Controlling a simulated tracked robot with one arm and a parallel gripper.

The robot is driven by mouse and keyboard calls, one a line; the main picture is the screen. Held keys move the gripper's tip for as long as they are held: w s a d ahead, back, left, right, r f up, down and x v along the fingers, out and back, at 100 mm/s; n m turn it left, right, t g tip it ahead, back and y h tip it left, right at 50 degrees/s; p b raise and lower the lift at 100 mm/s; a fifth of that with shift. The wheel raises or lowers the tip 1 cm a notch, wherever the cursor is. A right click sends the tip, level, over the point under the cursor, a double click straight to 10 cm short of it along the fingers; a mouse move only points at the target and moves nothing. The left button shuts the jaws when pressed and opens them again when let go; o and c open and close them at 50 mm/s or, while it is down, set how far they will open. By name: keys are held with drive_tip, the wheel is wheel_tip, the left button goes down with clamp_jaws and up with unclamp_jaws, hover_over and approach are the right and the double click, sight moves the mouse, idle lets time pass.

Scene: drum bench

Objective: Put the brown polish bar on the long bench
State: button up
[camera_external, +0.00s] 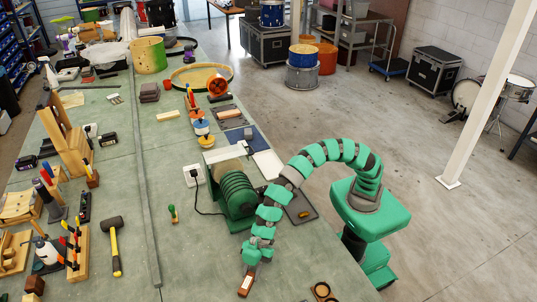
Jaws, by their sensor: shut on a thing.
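My gripper (248,270) is at the end of my green arm, low in the picture. The long bench (195,262) has a pale green top and runs from the near edge to the far left. The bar appears over the bare near part of the bench. I cannot tell whether it touches the top. The fingers partly hide its upper end.
A green ribbed machine (238,196) stands left of my arm, with a cord to a white socket box (193,174). A mallet (115,245), a tool rack (77,250) and a dark brown block (34,284) are at left. Round brown pieces (322,291) lie near the right edge. Bench around the bar is clear.

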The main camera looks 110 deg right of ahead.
drive_tip(key=o, duration=1)
drive_tip(key=shift+f, duration=0.1)
drive_tip(key=p+v, duration=0.1)
drive_tip(key=v, duration=1.1)
drive_tip(key=shift+p, duration=0.4)
